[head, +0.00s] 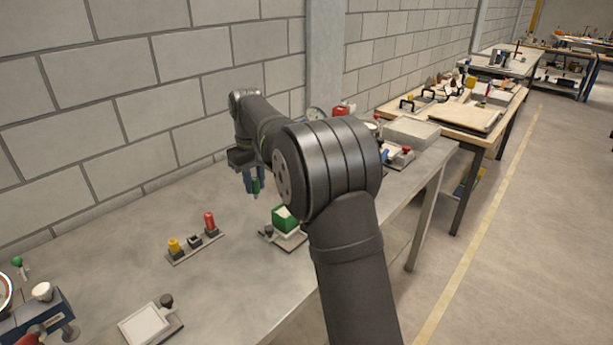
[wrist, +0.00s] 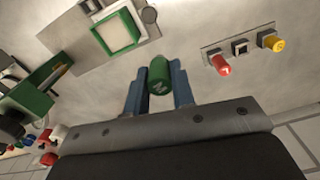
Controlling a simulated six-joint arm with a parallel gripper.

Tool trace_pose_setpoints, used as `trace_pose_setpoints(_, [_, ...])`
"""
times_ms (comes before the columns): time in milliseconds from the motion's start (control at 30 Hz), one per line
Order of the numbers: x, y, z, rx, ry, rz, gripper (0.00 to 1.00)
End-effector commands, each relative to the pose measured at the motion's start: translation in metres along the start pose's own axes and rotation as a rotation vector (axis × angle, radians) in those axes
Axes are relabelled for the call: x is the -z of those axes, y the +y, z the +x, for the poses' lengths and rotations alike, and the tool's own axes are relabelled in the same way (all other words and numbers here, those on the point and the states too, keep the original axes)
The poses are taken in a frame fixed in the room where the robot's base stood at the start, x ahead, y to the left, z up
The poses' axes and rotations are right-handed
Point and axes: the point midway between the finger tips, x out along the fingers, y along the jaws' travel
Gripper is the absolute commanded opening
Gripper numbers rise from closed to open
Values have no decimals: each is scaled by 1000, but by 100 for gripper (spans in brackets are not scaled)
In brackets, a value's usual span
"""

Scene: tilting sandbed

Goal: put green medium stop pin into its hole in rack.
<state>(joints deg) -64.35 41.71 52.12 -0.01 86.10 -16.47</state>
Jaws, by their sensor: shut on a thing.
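The green medium stop pin (wrist: 158,75) is held between the two blue fingers of my gripper (wrist: 159,92) in the wrist view, with a letter marked on its end. In the head view the pin (head: 256,186) shows small between the fingers of my gripper (head: 252,184), above the bench. The rack (head: 194,246) is a grey strip on the bench, holding a yellow pin (head: 174,245) and a red pin (head: 210,222). Between these two is a dark square socket (head: 194,241) with no pin in it. The rack (wrist: 240,58) lies right of my gripper in the wrist view.
A green box on a grey plate (head: 286,222) stands right of the rack. A white pad on a plate (head: 146,325) and a blue device (head: 35,315) lie at the front left. The bench around the rack is mostly clear.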

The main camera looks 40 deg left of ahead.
Motion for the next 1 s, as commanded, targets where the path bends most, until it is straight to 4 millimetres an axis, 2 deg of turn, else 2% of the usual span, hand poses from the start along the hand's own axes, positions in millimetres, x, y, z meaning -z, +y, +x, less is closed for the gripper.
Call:
trace_pose_setpoints(33, [16,-25,6,1,-1,-36,0])
trace_pose_setpoints(200, [52,-93,21,1,-2,-125,0])
trace_pose_setpoints(300, [65,-125,28,2,-1,-164,0])
trace_pose_setpoints(400, [73,-148,32,2,0,-191,0])
trace_pose_setpoints(500, [78,-162,35,2,1,-208,0])
trace_pose_setpoints(600, [80,-168,36,2,1,-215,0])
trace_pose_setpoints(1000, [79,-169,38,1,0,-215,0])
